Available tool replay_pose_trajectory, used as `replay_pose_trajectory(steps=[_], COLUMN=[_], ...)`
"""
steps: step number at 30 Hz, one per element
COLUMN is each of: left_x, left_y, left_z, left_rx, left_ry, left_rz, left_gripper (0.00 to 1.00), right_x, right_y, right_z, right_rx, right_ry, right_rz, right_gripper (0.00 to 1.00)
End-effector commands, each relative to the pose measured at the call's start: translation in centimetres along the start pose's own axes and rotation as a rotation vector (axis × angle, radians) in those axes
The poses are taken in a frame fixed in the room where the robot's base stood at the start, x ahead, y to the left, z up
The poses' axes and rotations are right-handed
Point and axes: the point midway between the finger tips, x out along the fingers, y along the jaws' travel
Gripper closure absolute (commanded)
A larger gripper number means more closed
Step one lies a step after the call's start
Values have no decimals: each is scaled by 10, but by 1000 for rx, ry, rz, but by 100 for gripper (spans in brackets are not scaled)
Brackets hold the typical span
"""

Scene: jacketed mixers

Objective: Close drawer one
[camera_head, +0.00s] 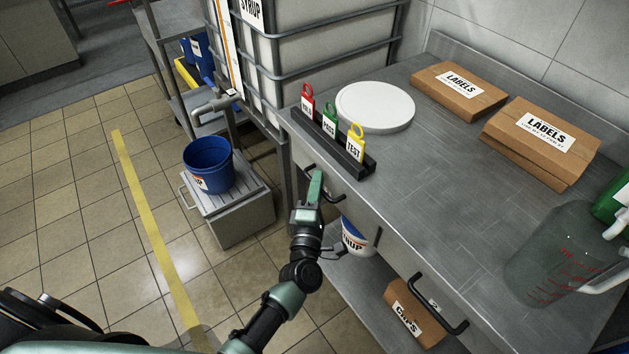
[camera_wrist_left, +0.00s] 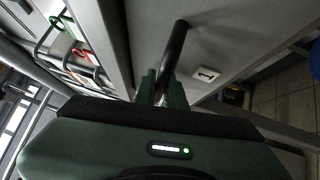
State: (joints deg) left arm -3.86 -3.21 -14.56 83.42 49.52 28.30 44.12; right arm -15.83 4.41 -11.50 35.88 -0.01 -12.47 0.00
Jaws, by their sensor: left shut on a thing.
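Drawer one (camera_wrist_left: 207,73) has a grey front with a small white "1" label in the left wrist view. Its dark bar handle (camera_wrist_left: 176,50) runs between the fingers of my left gripper (camera_wrist_left: 164,88). In the head view my left gripper (camera_head: 316,187) is at this handle (camera_head: 336,197), under the bench's front edge, and is shut on it. Part of the handle is hidden by the fingers. I cannot tell how far the drawer stands out. My right gripper is not in view.
The steel bench (camera_head: 445,190) carries a tag rack (camera_head: 340,157), a white disc (camera_head: 375,106), label boxes (camera_head: 458,90) and a clear jug (camera_head: 556,262). Another drawer handle (camera_head: 442,322) sticks out at right.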

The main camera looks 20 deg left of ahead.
Motion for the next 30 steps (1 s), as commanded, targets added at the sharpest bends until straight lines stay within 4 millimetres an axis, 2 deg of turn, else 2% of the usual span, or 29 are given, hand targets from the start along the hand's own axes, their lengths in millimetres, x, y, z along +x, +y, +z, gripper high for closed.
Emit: replay_pose_trajectory(steps=[1, 2, 7, 14, 17, 21, 27, 30], left_x=[-1, -1, -2, -4, -14, -38, -68, -76], left_y=[-2, -2, -2, -3, -2, -1, 0, 1], left_z=[3, 3, 4, 4, 3, 2, 0, 0], left_rx=[-2, -2, -2, -2, -1, -2, 0, -1], left_ry=[-7, -7, -8, -8, -8, -5, -2, -2], left_rz=[-5, -5, -6, -8, -8, -6, -1, 1], left_gripper=[86, 81, 81, 81, 81, 81, 81, 81], right_x=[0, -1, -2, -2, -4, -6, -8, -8], right_y=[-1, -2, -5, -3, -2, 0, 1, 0], right_z=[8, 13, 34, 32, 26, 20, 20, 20], right_rx=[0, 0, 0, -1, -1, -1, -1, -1], right_ry=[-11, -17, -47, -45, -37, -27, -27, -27], right_rz=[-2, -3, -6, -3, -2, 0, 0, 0], right_gripper=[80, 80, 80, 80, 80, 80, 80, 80])
